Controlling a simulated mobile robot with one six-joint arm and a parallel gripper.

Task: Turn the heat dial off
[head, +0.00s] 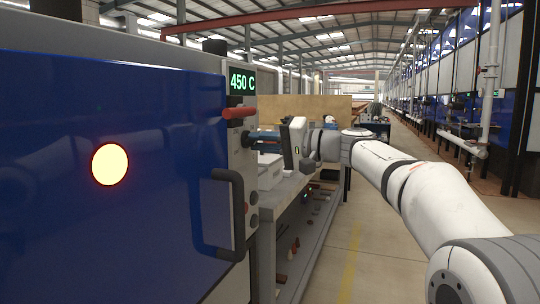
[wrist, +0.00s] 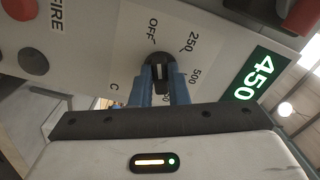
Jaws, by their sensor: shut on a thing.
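The heat dial (wrist: 157,68) is a dark round knob on a pale panel in the wrist view. Marks around it read OFF, 250 and 500, with others partly covered. I cannot tell exactly where its pointer stands. My gripper (wrist: 160,86) has its blue fingers shut on the dial, one on each side. In the head view my gripper (head: 262,138) reaches leftward to the narrow control panel (head: 240,165); the dial there is mostly hidden. The green display (head: 242,81) reads 450 C, and it also shows in the wrist view (wrist: 258,78).
A red lever (head: 239,112) sits just above my gripper, and a black door handle (head: 230,210) below. The blue furnace door (head: 60,240) has a round glowing window (head: 110,165). Red and dark buttons (wrist: 33,61) lie beside a FIRE label. The aisle (head: 390,225) is clear.

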